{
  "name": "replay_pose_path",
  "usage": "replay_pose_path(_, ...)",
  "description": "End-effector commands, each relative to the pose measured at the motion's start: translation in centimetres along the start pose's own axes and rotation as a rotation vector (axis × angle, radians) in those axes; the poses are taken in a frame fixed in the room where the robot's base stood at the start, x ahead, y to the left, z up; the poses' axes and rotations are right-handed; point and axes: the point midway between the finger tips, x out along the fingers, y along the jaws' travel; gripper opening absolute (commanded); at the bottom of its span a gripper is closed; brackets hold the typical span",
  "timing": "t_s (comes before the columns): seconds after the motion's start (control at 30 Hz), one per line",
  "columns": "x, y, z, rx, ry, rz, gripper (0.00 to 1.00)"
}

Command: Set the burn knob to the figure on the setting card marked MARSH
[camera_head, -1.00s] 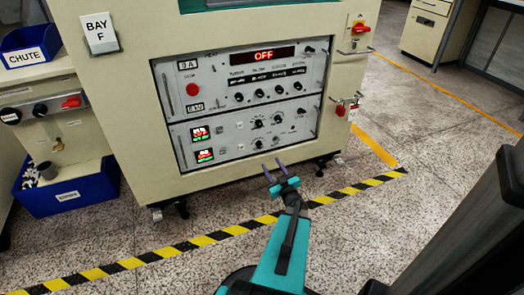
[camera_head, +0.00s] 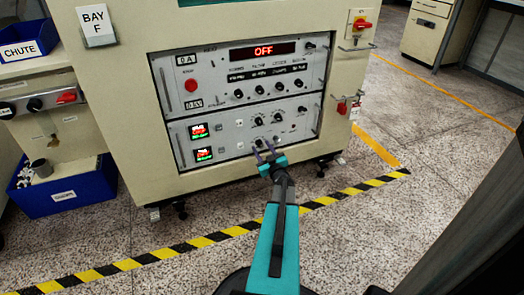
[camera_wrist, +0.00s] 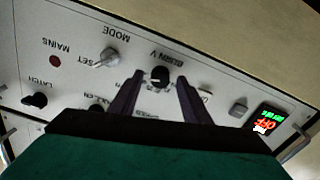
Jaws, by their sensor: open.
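The burn knob (camera_wrist: 160,76), black with a white pointer and lettered BURN V, shows upside down in the wrist view on the pale panel. In the head view it is the dark knob (camera_head: 259,143) low on the lower panel, by my fingertips. My gripper (camera_head: 265,149) is open in front of that panel. In the wrist view its two dark fingers (camera_wrist: 161,84) stand on either side of the knob, with gaps showing; whether they reach its depth I cannot tell. The scale figures near the knob are too small to read. No card marked MARSH is legible.
A grey knob (camera_wrist: 107,57) lettered MODE, a black LATCH knob (camera_wrist: 36,101) and a red MAINS lamp (camera_wrist: 55,61) sit left of the burn knob in the wrist view. A small lit display (camera_wrist: 267,119) is at right. The cabinet's main display (camera_head: 264,50) reads OFF.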

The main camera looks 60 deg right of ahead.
Motion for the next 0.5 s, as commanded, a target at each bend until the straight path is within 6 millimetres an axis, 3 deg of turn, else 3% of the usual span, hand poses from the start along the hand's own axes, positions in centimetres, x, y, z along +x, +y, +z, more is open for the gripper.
replay_pose_path(0.37,0.38,-0.02,-0.02,0.000,0.000,0.000,0.43)
replay_pose_path(0.5,0.36,-0.02,-0.01,0.000,0.000,0.000,0.21)
